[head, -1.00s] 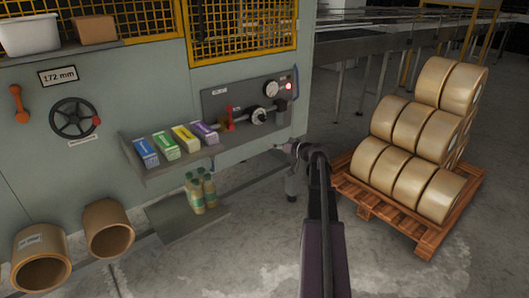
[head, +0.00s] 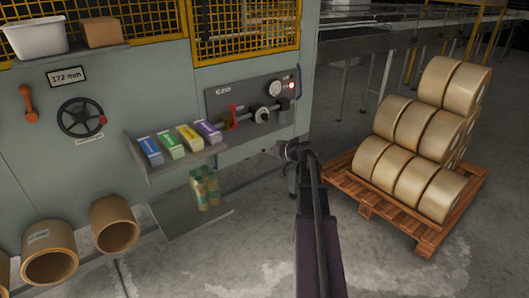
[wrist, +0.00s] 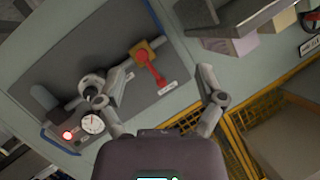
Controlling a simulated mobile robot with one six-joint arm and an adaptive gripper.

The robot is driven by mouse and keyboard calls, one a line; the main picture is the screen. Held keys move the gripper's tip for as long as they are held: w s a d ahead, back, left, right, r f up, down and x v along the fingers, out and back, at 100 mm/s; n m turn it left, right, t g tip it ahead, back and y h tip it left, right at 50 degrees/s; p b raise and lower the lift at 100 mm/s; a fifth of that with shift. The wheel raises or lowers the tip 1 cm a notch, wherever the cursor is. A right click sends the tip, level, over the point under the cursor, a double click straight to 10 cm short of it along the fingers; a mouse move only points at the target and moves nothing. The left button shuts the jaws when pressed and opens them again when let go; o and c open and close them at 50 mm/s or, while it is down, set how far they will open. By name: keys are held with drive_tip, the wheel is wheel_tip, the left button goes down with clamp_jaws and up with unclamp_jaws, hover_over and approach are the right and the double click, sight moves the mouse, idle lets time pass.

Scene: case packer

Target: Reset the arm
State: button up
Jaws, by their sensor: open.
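My arm rises from the bottom of the head view, and its end lies in front of the machine near its right corner. In the wrist view my gripper (wrist: 150,112) is open, its two fingers spread wide with nothing between them. Beyond the fingers is the grey valve panel (wrist: 60,75) with a red lever (wrist: 150,66), a pipe fitting, a gauge (wrist: 92,124) and a lit red lamp (wrist: 67,135). The head view also shows this panel, with its red lever (head: 233,116) and gauge (head: 274,88). The fingers look apart from the panel; the exact gap cannot be told.
A shelf (head: 180,165) holds several coloured boxes, with bottles (head: 205,187) on a lower shelf. A handwheel (head: 80,118) and an orange handle (head: 28,103) are on the machine's left. A pallet (head: 365,205) of rolls stands right. Floor between is clear.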

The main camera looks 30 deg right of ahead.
idle(0.3)
drive_tip(key=s+a+f+n+g+h, duration=0.1)
drive_tip(key=s+a+f+g, duration=0.25)
drive_tip(key=a, duration=0.65)
drive_tip(key=s+a+f+g, duration=0.3)
drive_tip(key=s+a+f, duration=0.1)
drive_tip(key=a, duration=0.5)
drive_tip(key=s+a+f+n+g+h, duration=0.1)
drive_tip(key=s+a+f+g, duration=0.25)
drive_tip(key=a, duration=0.65)
drive_tip(key=s+a+f+g+h, duration=0.2)
drive_tip(key=s+a+g+h, duration=0.15)
drive_tip(key=s+a, duration=0.4)
wheel_tip(320, 180, up, 18)
drive_tip(key=s+d+p, duration=0.1)
drive_tip(key=d+p, duration=0.1)
drive_tip(key=p, duration=1.6)
drive_tip(key=shift+s+r+t, duration=0.15)
drive_tip(key=shift+s+t, duration=0.2)
drive_tip(key=shift+h, duration=0.25)
drive_tip(key=shift+c, duration=0.2)
